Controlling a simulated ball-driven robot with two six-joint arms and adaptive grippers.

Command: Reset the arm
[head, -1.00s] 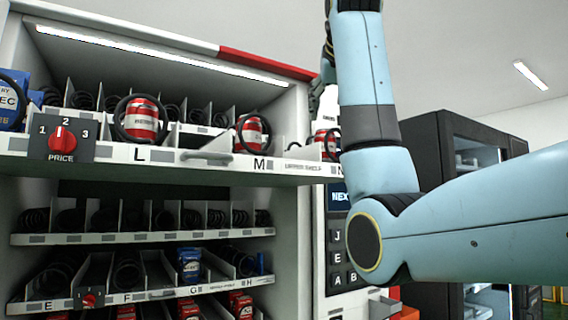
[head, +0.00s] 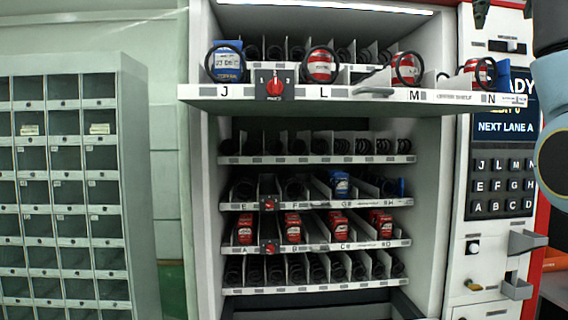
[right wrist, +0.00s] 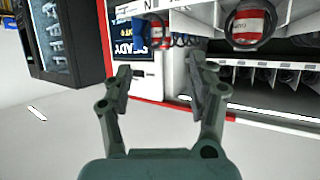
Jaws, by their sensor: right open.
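My right arm (head: 550,95) shows in blue and dark grey at the right edge of the head view. The dark fingertips of my right gripper (head: 504,14) show at the top right, in front of the vending machine's upper right part. In the right wrist view, my right gripper (right wrist: 160,84) is open, its two fingers wide apart with nothing between them. The white vending machine (head: 204,210) lies beyond the fingers. My left gripper is not in view.
The machine's top shelf (head: 330,98) juts forward and holds red cans and a blue pack in coils. A keypad (head: 502,185) and display (head: 506,122) are on its right panel. Grey lockers (head: 135,180) stand at left. Open floor (right wrist: 50,140) shows in the right wrist view.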

